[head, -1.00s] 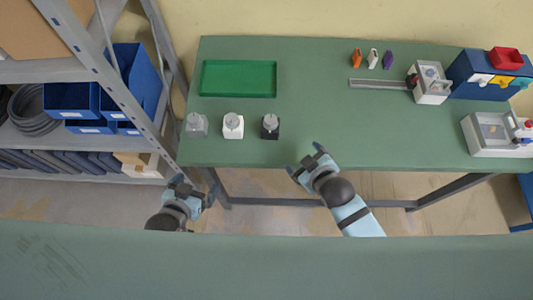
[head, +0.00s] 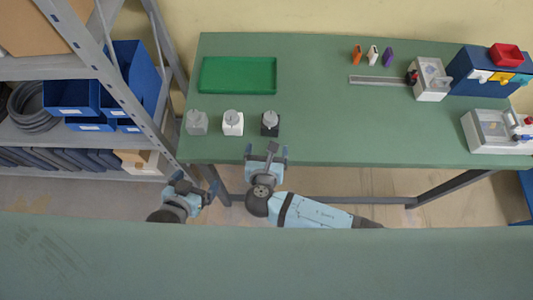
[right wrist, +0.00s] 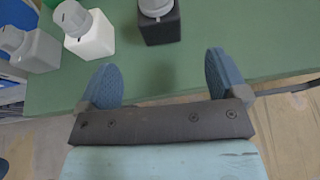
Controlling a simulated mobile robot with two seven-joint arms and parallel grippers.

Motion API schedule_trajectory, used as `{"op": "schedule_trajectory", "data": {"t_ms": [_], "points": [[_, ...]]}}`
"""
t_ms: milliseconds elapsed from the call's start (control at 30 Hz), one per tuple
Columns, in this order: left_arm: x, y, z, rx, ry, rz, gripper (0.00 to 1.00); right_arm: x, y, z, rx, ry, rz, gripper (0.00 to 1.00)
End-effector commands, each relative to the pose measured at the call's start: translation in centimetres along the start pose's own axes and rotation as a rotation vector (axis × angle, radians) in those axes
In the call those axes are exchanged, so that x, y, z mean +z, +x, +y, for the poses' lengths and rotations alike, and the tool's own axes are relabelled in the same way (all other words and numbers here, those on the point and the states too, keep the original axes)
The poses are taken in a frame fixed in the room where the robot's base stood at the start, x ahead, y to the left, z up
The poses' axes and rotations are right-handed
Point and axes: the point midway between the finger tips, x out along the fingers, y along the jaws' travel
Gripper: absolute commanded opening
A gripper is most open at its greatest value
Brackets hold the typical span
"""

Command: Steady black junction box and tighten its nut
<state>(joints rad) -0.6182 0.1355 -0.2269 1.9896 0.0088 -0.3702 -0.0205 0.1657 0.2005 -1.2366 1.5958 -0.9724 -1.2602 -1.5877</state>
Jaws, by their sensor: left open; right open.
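The black junction box (head: 270,129) stands upright on the green table, rightmost in a row of three, with a grey nut (head: 270,118) on top. In the right wrist view the black box (right wrist: 160,31) and its grey nut (right wrist: 156,7) are at the top, beyond the fingertips and apart from them. My right gripper (head: 266,150) is open and empty at the table's front edge, just in front of the black box. Its blue fingers also show in the right wrist view (right wrist: 165,75). My left gripper (head: 197,182) is open and empty, off the table's front left corner.
A white box (head: 233,124) and a grey box (head: 197,122) stand left of the black one. A green tray (head: 238,92) lies behind them. Fixtures and a blue bin unit (head: 472,77) are at the right. A metal shelf (head: 128,85) borders the left. The table's middle is clear.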

Motion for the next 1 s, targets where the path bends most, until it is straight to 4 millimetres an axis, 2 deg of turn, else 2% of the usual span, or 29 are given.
{"op": "schedule_trajectory", "data": {"t_ms": [300,500,700,967,1000], "points": [[0.0,0.0,0.0,0.000,0.000,0.000,1.00,0.1,6.1,0.1,0.000,0.003,0.001,0.92],[0.0,0.0,0.0,0.000,0.000,0.000,1.00,0.0,9.0,0.0,0.000,0.004,0.002,0.92],[0.0,0.0,0.0,0.000,0.000,0.000,1.00,0.0,10.2,0.0,0.002,0.006,0.004,0.92],[0.0,0.0,0.0,0.000,0.000,0.000,1.00,0.0,10.3,0.0,0.002,0.007,0.004,0.92],[0.0,0.0,0.0,0.000,0.000,0.000,1.00,0.0,10.3,0.0,0.001,0.007,0.004,0.87]]}}
